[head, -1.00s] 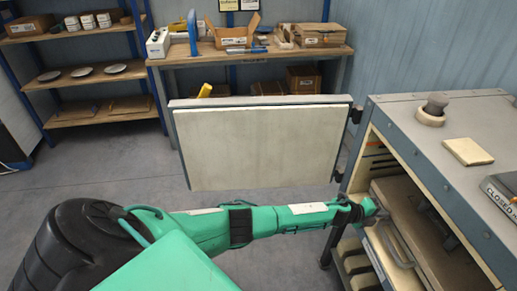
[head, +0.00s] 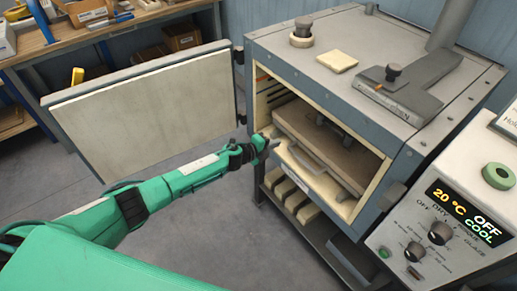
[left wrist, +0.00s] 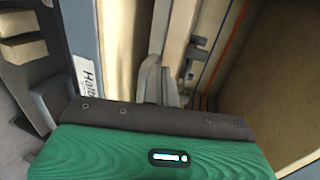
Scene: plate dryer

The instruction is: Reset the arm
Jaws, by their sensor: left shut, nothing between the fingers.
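My green left arm comes in from the left in the head view. Its left gripper (head: 268,144) is shut and empty, at the left edge of the plate dryer's (head: 262,85) open front. The dryer door (head: 150,105) is swung wide open to the left, behind my arm. Inside the dryer is a brownish slab or tray (head: 325,145) with a metal handle (head: 305,160) at its front, close to the right of my gripper. My right gripper is not in view.
A control panel (head: 455,215) reading 20 °C, OFF and COOL stands at the right. A workbench (head: 100,38) stands at the back left. Floor (head: 200,255) is open below my arm.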

